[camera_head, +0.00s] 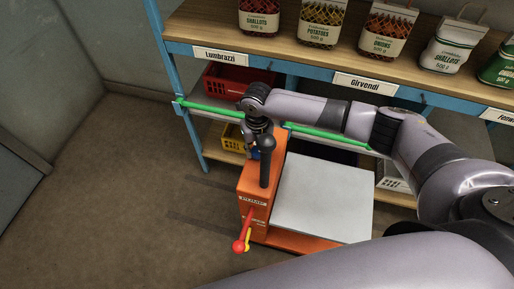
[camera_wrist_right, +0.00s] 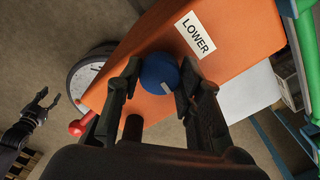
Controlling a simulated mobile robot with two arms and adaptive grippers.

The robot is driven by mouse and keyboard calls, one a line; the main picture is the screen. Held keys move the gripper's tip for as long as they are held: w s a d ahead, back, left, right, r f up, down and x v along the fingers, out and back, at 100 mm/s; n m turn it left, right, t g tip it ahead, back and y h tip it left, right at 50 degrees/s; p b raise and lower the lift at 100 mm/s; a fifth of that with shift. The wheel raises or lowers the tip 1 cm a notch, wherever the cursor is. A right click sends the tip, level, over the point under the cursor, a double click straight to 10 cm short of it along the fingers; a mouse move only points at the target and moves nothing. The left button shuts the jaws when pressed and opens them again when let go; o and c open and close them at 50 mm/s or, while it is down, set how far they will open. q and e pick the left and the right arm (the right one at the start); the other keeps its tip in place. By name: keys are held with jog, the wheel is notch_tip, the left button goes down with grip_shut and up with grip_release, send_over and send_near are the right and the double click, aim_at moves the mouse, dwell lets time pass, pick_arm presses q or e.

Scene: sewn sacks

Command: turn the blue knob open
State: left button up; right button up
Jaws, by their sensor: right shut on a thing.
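The blue knob (camera_wrist_right: 160,73) sits on the orange housing (camera_wrist_right: 235,35), close to a white label reading LOWER. My right gripper (camera_wrist_right: 160,80) is shut on the knob, with one black finger on each side of it. In the head view my right gripper (camera_head: 256,132) is at the far end of the orange column (camera_head: 252,180), where the wrist and a black handle largely hide the knob. My left gripper (camera_wrist_right: 42,104) shows at the left of the wrist view, empty, its fingers apart.
Behind is a blue shelf with sacks and a red crate (camera_head: 225,82). Floor at left is clear.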

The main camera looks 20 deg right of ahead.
aim_at(257, 151)
dwell(0.4)
jog(key=o, duration=1.2)
jog(key=shift+c, duration=0.2)
jog(key=shift+r, duration=0.1)
notch_tip(257, 151, up, 12)
